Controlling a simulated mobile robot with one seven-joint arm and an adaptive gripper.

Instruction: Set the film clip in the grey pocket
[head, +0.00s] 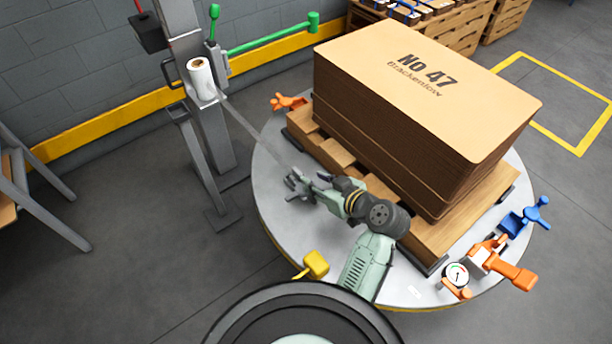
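My gripper (308,188) reaches left over the round turntable, beside the pallet's near left side. A pale strip of film (255,132) runs from the white roll (201,76) on the grey post down to the gripper's tip. The film clip cannot be told apart from the small grey parts at the gripper's tip. Whether the fingers are closed on it is too small to see. I cannot pick out the grey pocket with certainty.
A tall stack of brown blanks (420,90) marked NO 47 stands on a wooden pallet (470,215) on the turntable (275,200). Orange clamps (500,263), a blue clamp (525,216), a gauge (456,275) and a yellow block (316,263) sit near its rim. A green bar (270,38) is behind.

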